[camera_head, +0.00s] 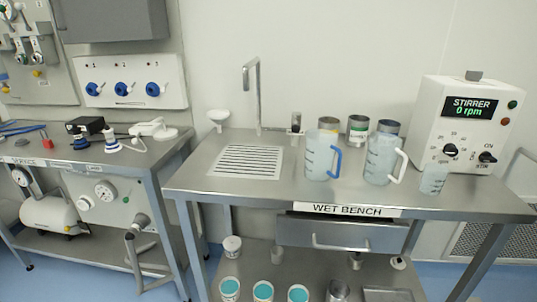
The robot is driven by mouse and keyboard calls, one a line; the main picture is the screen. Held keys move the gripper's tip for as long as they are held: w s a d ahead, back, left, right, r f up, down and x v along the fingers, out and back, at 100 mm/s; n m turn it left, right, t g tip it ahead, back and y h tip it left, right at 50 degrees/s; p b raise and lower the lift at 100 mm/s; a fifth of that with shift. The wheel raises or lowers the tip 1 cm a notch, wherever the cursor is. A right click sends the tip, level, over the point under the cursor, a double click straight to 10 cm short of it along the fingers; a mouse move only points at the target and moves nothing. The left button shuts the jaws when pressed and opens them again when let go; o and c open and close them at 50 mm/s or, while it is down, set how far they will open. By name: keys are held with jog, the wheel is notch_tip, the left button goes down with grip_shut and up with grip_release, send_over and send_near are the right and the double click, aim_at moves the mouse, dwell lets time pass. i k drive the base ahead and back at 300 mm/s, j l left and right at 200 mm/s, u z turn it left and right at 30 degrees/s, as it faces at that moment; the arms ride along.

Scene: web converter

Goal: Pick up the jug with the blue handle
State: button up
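The jug with the blue handle (318,156) stands upright on the wet bench (195,181). It is translucent with graduation marks, and its blue handle (338,160) is on its right side. A similar jug with a white handle (380,158) stands a little to its right. Behind the blue-handled jug a tin (328,124) is partly hidden. My gripper does not show in this view.
A small beaker (433,180) and the stirrer box (470,125) are at the right. A tap (258,90) and drain grate (245,161) are at the left, with bare bench around the grate. A shelf below holds several tins.

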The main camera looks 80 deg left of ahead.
aim_at(321, 149)
jog(key=u, duration=2.45)
jog(key=i+l+u, duration=0.45)
jog(key=l+u, duration=0.25)
jog(key=l, duration=0.15)
jog(key=i+l+u, duration=0.25)
jog(key=l+u, duration=0.2)
jog(key=l, duration=0.2)
